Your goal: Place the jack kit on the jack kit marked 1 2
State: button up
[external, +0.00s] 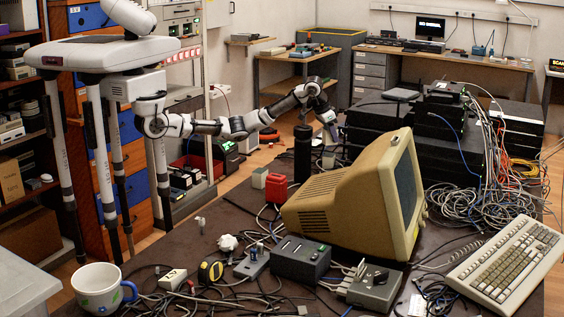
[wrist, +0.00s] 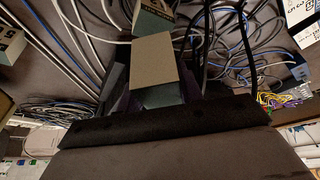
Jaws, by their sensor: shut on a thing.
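My gripper (external: 330,120) hangs at the end of my outstretched arm, behind the beige monitor. In the wrist view it is shut on a small box, the jack kit (wrist: 150,62), with a plain beige face and a grey-green side. Dark fingers flank it. Just beyond it in the wrist view is a similar labelled box (wrist: 153,20), partly cut off by the top edge; it may be the marked kit, but its print is too small to read. I cannot tell whether the two boxes touch. The held kit is not clear in the external view.
Cables (wrist: 235,45) lie around the boxes. Another labelled box (wrist: 11,45) is at the left edge of the wrist view. The beige monitor (external: 335,205), a black cylinder (external: 302,153) and stacked black network units (external: 450,140) crowd the table near my gripper.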

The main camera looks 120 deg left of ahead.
aim_at(331, 144)
jog(key=shift+f, duration=2.15)
jog(key=shift+f, duration=0.1)
jog(key=o, duration=1)
jog(key=shift+o, duration=0.2)
